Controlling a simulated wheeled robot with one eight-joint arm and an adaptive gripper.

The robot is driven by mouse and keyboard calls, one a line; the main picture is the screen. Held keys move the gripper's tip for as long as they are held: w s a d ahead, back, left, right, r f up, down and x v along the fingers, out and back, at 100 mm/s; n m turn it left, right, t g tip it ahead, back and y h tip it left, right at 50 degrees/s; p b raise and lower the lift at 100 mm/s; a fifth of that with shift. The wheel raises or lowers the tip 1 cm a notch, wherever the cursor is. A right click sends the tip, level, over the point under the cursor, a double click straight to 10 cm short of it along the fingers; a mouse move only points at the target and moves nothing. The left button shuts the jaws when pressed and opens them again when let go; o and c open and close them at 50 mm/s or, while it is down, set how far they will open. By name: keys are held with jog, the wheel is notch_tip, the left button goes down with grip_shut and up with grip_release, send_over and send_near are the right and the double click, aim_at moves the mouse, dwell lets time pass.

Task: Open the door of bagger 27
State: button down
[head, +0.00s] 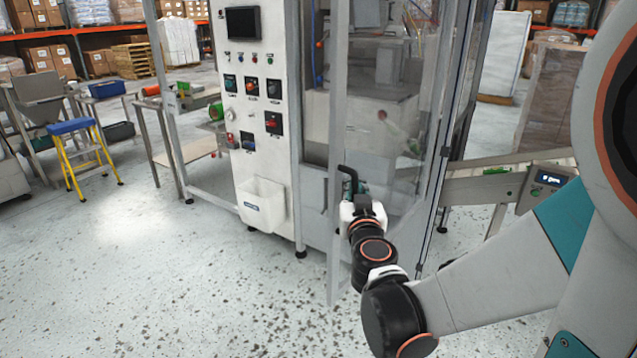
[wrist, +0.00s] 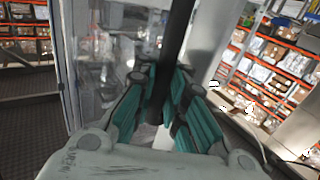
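The bagger (head: 268,160) is a tall white and grey machine with a control panel; I cannot read a number on it. Its door (head: 385,130) is a clear panel in a grey frame, to the right of the panel. The door's left edge stands out in front of the cabinet, so it looks ajar. The black bar handle (head: 347,174) is on that left edge. My gripper (head: 361,205) is at the handle. In the wrist view, the teal finger pads of my gripper (wrist: 168,100) close on both sides of the black handle (wrist: 176,40). The contact faces are partly hidden.
A white bin (head: 262,206) hangs under the control panel. A conveyor with a small display (head: 550,179) stands at the right behind my arm. A yellow and blue step stool (head: 82,150) and tables are at the left. The speckled floor in front is clear.

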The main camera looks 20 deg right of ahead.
jog(key=c, duration=1.9)
grip_release()
jog(key=shift+s+a+f, duration=0.1)
jog(key=shift+a, duration=0.2)
jog(key=shift+o, duration=1.3)
jog(key=shift+a, duration=0.25)
jog(key=v, duration=1.2)
jog(key=shift+d, duration=0.25)
jog(key=shift+s, duration=0.1)
